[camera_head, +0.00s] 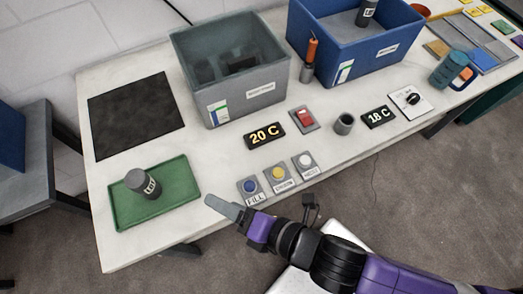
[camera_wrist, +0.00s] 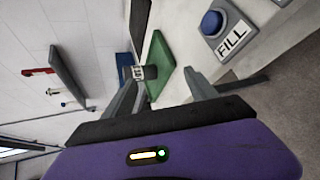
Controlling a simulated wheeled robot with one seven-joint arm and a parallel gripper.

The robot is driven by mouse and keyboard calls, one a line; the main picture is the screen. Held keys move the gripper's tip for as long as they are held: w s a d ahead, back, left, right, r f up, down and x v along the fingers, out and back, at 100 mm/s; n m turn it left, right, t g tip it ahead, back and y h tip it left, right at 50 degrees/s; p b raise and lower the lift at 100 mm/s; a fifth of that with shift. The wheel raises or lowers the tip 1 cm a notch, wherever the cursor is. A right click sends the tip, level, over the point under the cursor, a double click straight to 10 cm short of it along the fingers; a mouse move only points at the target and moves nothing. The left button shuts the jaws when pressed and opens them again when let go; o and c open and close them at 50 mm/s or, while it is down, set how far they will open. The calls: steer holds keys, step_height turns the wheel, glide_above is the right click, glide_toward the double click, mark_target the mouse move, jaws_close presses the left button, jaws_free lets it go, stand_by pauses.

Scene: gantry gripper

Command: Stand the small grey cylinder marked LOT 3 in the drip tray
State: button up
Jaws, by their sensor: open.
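A small grey cylinder (camera_head: 149,187) with a dark top stands, apparently upright, in the green drip tray (camera_head: 180,181) at the left of the table. Its white label begins with LOT; I cannot read the number for certain. In the wrist view the cylinder (camera_wrist: 147,72) stands out sideways from the green tray (camera_wrist: 158,52), as that picture is turned. My gripper (camera_head: 228,208) is at the table's front edge, right of the tray and apart from the cylinder. In the wrist view its fingers (camera_wrist: 160,98) are open and empty, with the cylinder beyond the gap.
FILL, yellow and white buttons (camera_head: 279,180) lie right of my gripper. A grey bin (camera_head: 234,109) holds dark things. A blue bin (camera_head: 350,58) holds another labelled cylinder (camera_head: 367,12). A small grey cup (camera_head: 344,124) stands near the temperature plates. A black mat (camera_head: 135,113) lies behind the tray.

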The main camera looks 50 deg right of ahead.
steer(key=s+d+r+m+t+h, duration=0.1)
steer(key=s+d+r+m, duration=0.2)
steer(key=m, duration=0.9)
steer(key=s+d+r+m+t+h, duration=0.1)
steer(key=s+d+r+m+h, duration=0.1)
steer(key=s+d+m, duration=0.7)
steer(key=s+r+m, duration=0.1)
steer(key=m, duration=0.1)
steer(key=shift+s+r+m, duration=0.2)
steer(key=shift+r+m, duration=0.2)
